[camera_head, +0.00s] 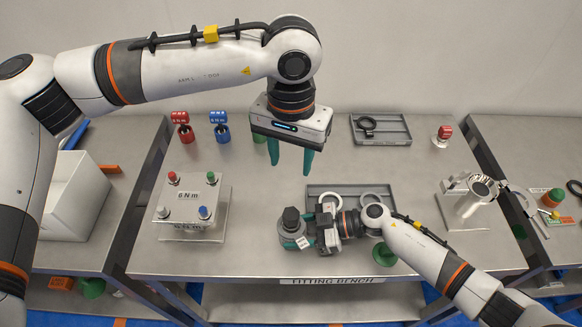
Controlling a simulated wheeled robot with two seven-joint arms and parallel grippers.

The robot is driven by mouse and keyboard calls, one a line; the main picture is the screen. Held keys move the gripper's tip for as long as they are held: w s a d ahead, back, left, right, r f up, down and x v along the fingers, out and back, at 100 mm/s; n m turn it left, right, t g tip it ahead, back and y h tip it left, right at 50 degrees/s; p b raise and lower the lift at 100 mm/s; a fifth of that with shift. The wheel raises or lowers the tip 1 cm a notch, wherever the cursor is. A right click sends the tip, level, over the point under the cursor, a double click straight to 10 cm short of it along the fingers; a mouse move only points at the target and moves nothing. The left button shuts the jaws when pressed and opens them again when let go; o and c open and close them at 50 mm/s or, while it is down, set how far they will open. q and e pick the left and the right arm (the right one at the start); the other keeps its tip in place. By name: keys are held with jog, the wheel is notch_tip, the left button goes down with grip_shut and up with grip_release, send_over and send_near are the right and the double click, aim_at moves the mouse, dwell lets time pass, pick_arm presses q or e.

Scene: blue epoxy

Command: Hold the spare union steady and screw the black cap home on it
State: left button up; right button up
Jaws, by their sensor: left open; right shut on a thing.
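The spare union (292,239) is a grey, squat fitting near the front middle of the bench. The black cap (290,217) sits on top of it, looking roughly upright; I cannot tell how far it is threaded. My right gripper (297,242) is low at the bench and shut on the union from the right, its teal fingers around the grey body. The fingers and wrist hide part of the union. My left gripper (290,168) is open and empty, pointing down, above and behind the cap and clear of it.
A plate fixture marked 6 Nm (190,196) with coloured caps stands at left. Red (184,132) and blue (221,131) holders stand behind. A grey tray (381,130) lies back right; another (330,190) is partly behind my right wrist. A metal clamp fixture (468,205) stands right.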

jog(key=o, duration=1.5)
jog(key=v, duration=1.2)
jog(key=shift+s, duration=0.1)
